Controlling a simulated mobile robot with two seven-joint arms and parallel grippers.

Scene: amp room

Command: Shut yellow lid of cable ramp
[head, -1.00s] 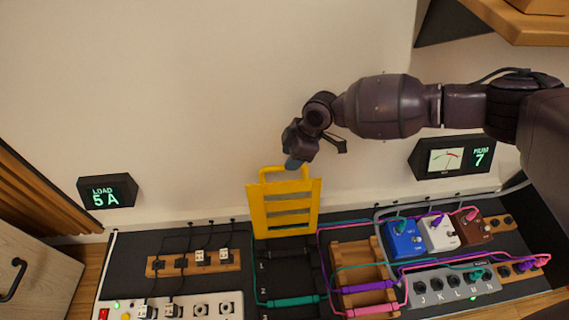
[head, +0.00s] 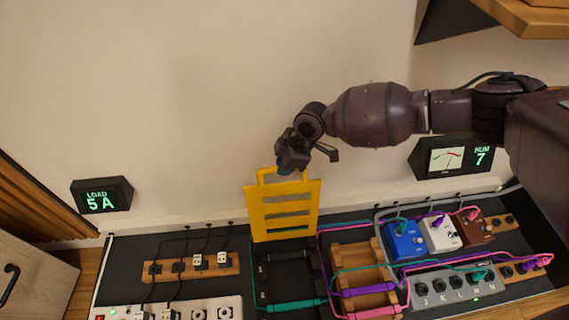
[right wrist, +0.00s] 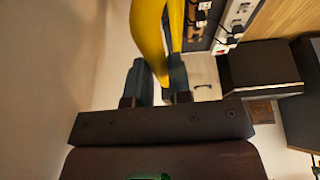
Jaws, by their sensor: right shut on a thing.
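The yellow lid (head: 283,228) stands up, open, at the back of the black cable ramp (head: 284,268), with a handle loop at its top. My right gripper (head: 289,168) is at that handle. In the right wrist view, its two dark fingers (right wrist: 160,82) are shut on the yellow handle (right wrist: 150,35). My left gripper is not in view.
A wooden cable rack (head: 358,262) stands right of the ramp. Blue (head: 404,240), white and brown pedals are farther right. A wooden plug strip (head: 190,268) and a white power strip (head: 205,309) lie left. The wall (head: 180,100) is close behind.

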